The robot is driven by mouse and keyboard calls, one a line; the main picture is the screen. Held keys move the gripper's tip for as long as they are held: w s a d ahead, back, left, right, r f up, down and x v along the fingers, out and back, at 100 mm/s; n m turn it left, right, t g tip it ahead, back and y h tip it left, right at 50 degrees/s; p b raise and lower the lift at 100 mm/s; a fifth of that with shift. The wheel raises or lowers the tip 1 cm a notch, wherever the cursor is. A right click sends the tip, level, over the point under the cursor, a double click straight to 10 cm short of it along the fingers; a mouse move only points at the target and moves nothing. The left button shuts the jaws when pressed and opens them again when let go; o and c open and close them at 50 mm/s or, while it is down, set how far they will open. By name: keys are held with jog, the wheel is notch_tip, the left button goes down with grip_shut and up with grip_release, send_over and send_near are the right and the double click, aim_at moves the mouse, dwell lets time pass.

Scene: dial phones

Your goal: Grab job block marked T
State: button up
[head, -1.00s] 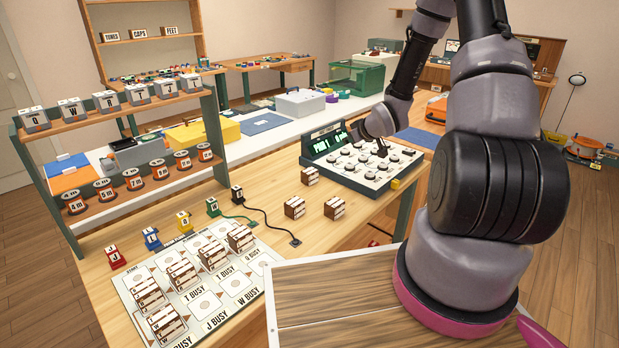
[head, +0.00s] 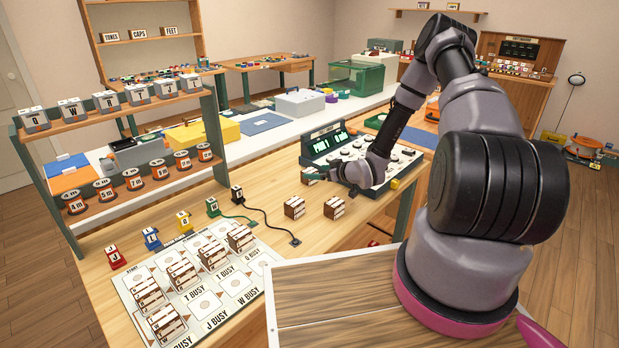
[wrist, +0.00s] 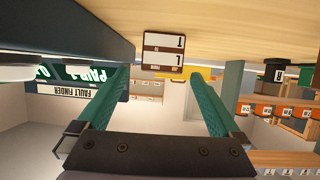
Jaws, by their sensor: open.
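A brown and white block (wrist: 163,53) shows upside down in the wrist view, with a T and an L on its face. It lies ahead of my gripper (wrist: 160,76), between the lines of the two green fingers, which are open and apart from it. In the head view this looks like the block (head: 307,172) at the phone panel's near left corner, partly hidden by my gripper (head: 318,177). Two similar blocks, the left one (head: 295,208) and the right one (head: 334,208), stand nearer on the table. Their letters are too small to read.
The fault finder panel (head: 345,143) with its dials stands right beside my gripper. A board (head: 200,305) with BUSY squares and several stacked blocks lies at the front left. Black and green cables (head: 265,222) run left of the loose blocks. A shelf (head: 120,195) stands at the left.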

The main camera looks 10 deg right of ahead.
aim_at(311, 171)
jog(key=x, duration=0.4)
jog(key=shift+w+a, duration=0.3)
jog(key=c, duration=1.4)
